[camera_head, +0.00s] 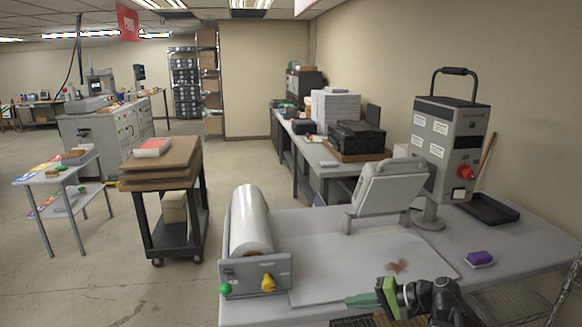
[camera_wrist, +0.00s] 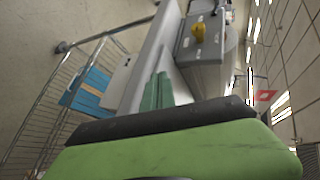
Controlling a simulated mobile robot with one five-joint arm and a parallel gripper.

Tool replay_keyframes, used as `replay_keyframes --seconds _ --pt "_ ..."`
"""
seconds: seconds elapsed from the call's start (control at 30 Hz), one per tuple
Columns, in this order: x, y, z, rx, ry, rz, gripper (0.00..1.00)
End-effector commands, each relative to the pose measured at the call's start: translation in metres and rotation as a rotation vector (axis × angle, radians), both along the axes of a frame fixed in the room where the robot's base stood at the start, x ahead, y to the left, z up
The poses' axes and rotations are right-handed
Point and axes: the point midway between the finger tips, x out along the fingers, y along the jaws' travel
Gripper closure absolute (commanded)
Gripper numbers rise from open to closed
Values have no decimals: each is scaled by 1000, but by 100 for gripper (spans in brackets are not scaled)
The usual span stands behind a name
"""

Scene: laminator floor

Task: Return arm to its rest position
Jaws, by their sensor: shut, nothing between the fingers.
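My gripper (camera_head: 352,300) shows at the bottom of the head view, near the front edge of the grey table. Its green fingers point left and are shut with nothing between them. The dark forearm links bend down behind it at the lower right. In the wrist view the paired green fingers (camera_wrist: 158,92) lie close together beyond the broad green gripper body. The picture there is turned sideways, with the table edge beside the fingers. The lower part of my arm is out of view.
A film roll unit (camera_head: 250,222) with green and yellow knobs stands left of my gripper. A flat pale plate (camera_head: 345,275) with a brown stain lies behind it. A purple block (camera_head: 480,258) and a grey control box (camera_head: 437,150) are to the right. A wire rack (camera_wrist: 62,112) shows below.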

Motion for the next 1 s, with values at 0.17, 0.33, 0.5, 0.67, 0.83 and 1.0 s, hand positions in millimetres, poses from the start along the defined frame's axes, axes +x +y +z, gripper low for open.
replay_keyframes --seconds 0.17,0.33,0.5,0.67,0.83,1.0 --pt "-23 98 -66 -269 88 231 100" --pt "-51 131 -121 -605 143 394 100" --pt "-59 81 -143 -898 198 409 100" --pt "-60 41 -147 -1056 235 395 100" --pt "-60 32 -147 -1088 243 392 100" --pt "-60 32 -147 -1085 243 392 100"
